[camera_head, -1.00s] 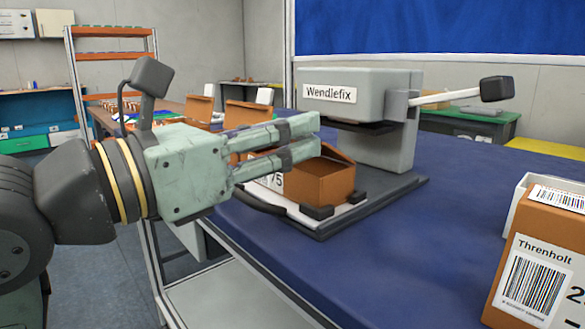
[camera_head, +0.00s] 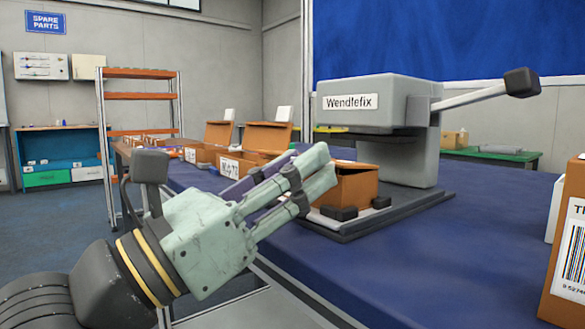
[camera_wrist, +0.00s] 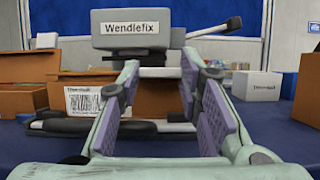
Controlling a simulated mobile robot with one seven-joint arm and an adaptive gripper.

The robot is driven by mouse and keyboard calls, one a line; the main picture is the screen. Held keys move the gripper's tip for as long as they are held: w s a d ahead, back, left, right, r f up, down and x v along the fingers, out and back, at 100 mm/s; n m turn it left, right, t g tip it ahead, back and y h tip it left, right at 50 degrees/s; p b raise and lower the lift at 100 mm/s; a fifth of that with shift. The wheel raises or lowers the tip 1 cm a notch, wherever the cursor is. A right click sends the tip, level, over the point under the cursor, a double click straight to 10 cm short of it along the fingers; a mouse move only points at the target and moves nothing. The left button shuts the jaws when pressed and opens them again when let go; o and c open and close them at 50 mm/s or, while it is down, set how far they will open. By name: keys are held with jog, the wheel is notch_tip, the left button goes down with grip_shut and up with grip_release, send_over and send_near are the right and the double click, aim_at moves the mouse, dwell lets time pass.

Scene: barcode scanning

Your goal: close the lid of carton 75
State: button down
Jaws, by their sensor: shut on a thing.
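Carton 75 (camera_head: 357,187) is an orange-brown box on the dark base plate (camera_head: 408,212) of the grey Wendlefix machine. Its numbered front is hidden behind my fingers in the head view. In the wrist view the carton (camera_wrist: 157,93) shows between the fingers, under the machine's head. My gripper (camera_head: 327,163) reaches in from the lower left, with its fingertips at the carton's near left side. In the wrist view my gripper (camera_wrist: 159,64) has its fingers apart on both sides of the carton. I cannot tell which part is held, or how the lid stands.
The Wendlefix machine (camera_head: 375,112) stands over the carton, its lever out to the right. Open cartons (camera_head: 262,143) stand at the back left. A labelled carton (camera_head: 570,245) stands at the right edge. The blue tabletop (camera_head: 440,260) is clear in front.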

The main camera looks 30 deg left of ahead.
jog(key=shift+w+d+f, duration=0.1)
jog(key=shift+f, duration=0.1)
jog(key=c, duration=1.1)
grip_release()
jog(key=shift+r, duration=0.1)
notch_tip(320, 180, up, 10)
